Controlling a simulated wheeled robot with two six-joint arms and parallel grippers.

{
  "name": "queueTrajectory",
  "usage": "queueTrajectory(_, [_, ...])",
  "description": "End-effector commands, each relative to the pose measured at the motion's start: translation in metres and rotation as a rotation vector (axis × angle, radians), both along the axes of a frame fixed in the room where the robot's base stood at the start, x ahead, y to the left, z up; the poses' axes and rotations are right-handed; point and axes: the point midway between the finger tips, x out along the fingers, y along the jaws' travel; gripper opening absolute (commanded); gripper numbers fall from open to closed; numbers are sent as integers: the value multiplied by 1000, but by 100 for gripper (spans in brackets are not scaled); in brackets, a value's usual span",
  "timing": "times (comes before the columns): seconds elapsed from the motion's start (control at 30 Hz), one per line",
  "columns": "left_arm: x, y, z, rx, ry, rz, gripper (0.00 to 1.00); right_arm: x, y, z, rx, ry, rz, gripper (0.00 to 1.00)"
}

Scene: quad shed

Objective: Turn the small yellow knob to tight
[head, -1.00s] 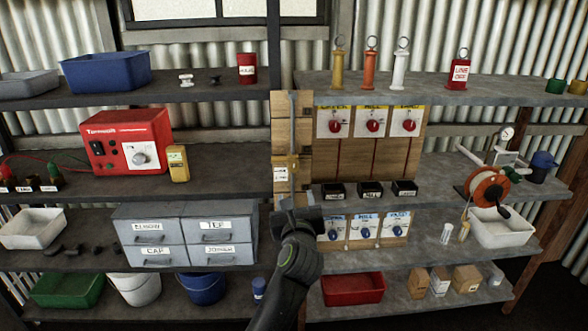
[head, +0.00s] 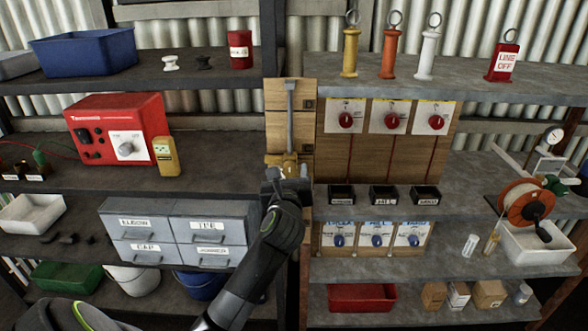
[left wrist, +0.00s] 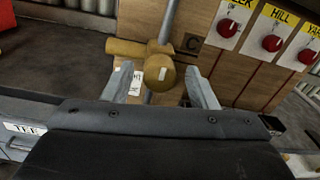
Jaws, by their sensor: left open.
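The yellow knob (left wrist: 161,72) is round with a pale bar on its face, on a brassy yellow fitting on a grey upright pipe (left wrist: 167,22). The fitting also shows in the head view (head: 278,160), on the narrow wooden board, partly hidden by my gripper. My left gripper (head: 287,174) is just in front of and below the fitting. In the left wrist view my left gripper (left wrist: 160,76) is open, with one finger on each side of the knob and gaps to it. A white label beside the knob is partly hidden and unreadable. My right gripper is out of view.
A board with red knobs (head: 391,121) stands right of the pipe, with black bins (head: 384,195) and blue knobs (head: 376,240) below. A red machine (head: 118,130) and grey drawers (head: 175,232) are on the left. Shelf edges run close to my left arm.

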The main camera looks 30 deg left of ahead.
Motion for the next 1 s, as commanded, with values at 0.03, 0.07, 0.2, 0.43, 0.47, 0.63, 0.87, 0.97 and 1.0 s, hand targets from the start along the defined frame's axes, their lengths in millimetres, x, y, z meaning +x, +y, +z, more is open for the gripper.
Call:
queueTrajectory(0.03, [0, 0, 0, 0, 0, 0, 52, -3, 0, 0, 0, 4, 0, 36])
queueTrajectory(0.07, [0, 1, 0, 0, 0, 0, 52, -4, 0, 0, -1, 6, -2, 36])
queueTrajectory(0.2, [0, 0, 0, 0, 0, 0, 52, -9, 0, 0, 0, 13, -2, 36])
queueTrajectory(0.43, [0, 0, 0, 0, 0, 0, 29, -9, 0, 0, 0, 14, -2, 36])
queueTrajectory(0.47, [0, 0, 0, 0, 0, 0, 25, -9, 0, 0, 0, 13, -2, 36])
queueTrajectory(0.63, [0, 0, 0, 0, 0, 0, 7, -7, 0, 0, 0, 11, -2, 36])
queueTrajectory(0.87, [0, 0, 2, 22, 15, 0, 7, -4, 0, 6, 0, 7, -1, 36])
queueTrajectory(0.97, [0, 0, 3, 53, 35, 0, 7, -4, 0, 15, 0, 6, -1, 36])
queueTrajectory(1.0, [0, 0, 4, 71, 45, 0, 7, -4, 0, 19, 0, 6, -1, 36])
